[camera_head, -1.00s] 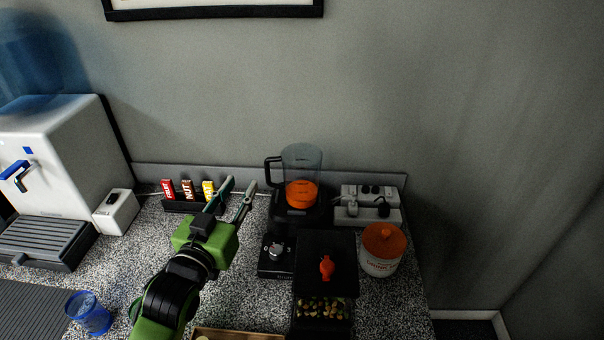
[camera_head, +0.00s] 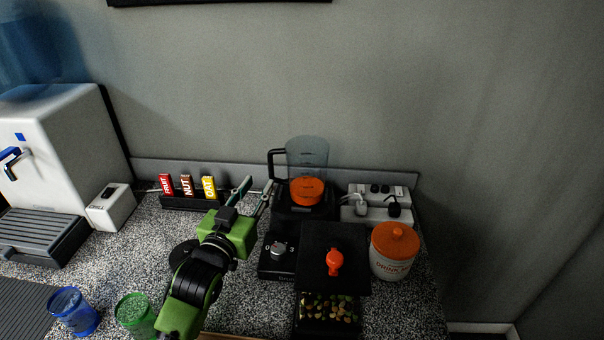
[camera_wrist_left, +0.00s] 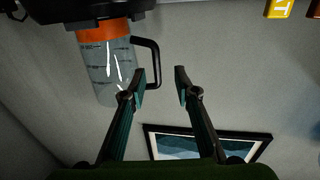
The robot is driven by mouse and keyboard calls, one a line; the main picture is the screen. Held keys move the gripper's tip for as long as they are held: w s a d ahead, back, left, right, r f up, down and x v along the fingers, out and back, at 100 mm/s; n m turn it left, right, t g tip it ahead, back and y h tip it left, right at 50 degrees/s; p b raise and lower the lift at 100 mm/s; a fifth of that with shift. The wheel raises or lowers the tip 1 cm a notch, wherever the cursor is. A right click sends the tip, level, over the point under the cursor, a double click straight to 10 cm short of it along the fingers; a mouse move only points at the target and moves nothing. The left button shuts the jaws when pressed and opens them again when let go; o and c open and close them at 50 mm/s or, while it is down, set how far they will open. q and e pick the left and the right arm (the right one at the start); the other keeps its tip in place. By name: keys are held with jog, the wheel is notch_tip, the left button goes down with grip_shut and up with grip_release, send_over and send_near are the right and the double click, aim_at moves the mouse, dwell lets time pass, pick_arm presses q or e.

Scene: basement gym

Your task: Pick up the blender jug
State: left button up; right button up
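The blender jug (camera_head: 307,173) is clear with an orange lower part and a black handle on its left side. It stands upright on the black blender base (camera_head: 287,212) near the wall. My left gripper (camera_head: 256,190) is open and empty, just left of and in front of the jug. In the left wrist view the jug (camera_wrist_left: 102,66) appears upside down, with its handle (camera_wrist_left: 155,62) toward the gap between the open fingers (camera_wrist_left: 160,80). The left fingertip overlaps the handle's edge in that view; I cannot tell if they touch. My right gripper is not in view.
An orange-lidded canister (camera_head: 394,251) and power sockets (camera_head: 378,203) are to the right. A bar rack (camera_head: 190,202) is at left. Blue (camera_head: 74,312) and green (camera_head: 135,315) cups stand at front left.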

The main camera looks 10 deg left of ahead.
aim_at(270, 171)
pick_arm(q)
jog(key=w, duration=0.2)
jog(key=w+d+p, duration=0.1)
jog(key=w, duration=0.2)
jog(key=w+d+p, duration=0.1)
jog(key=w, duration=0.1)
jog(key=shift+w, duration=0.2)
jog(key=shift+w+f, duration=0.1)
jog(key=shift+w, duration=0.15)
grip_shut()
